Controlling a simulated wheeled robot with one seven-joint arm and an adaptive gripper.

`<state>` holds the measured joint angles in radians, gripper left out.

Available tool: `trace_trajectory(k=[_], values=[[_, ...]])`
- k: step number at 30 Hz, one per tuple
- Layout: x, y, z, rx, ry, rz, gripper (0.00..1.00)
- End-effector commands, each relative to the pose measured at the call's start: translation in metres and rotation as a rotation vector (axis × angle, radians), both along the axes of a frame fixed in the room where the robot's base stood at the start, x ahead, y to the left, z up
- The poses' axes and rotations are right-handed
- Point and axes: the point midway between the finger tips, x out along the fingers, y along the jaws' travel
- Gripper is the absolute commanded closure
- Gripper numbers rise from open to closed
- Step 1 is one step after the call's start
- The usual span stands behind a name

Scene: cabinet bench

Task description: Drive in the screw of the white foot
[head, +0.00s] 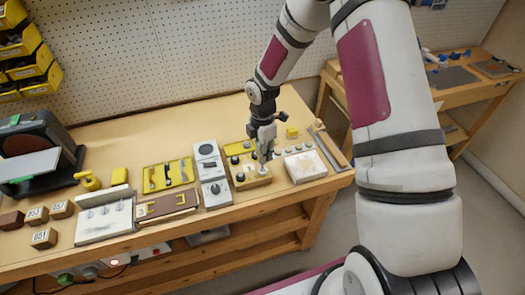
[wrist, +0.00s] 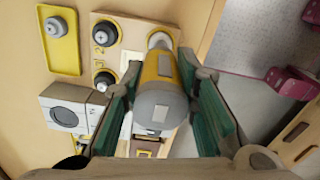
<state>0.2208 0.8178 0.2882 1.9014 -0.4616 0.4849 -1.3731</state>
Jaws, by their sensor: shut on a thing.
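My gripper (wrist: 165,115) is shut on a grey-and-yellow driver (wrist: 160,95), with a green-lined finger on each side of it. In the head view my gripper (head: 264,148) is over the right part of a small wooden block (head: 248,182) on the bench. The driver's far end points down at a round white foot (wrist: 160,39) on that block, which also shows in the wrist view (wrist: 128,35). The screw is hidden behind the driver, so I cannot tell how deep it sits. Two dark feet with yellow rings (wrist: 104,35) sit beside the white one.
A yellow tray (wrist: 60,62) with a grey round part is next to the block. A grey-white box with a dial (head: 215,192) stands left of the block, and a white-topped block (head: 305,166) stands right. The bench's front edge is close.

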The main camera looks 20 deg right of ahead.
Motion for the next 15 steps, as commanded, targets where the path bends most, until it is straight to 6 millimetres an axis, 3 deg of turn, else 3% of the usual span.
trace_trajectory(k=[15], values=[[0.0002,0.0,-0.0043,0.0,-0.001,0.001,0.97]])
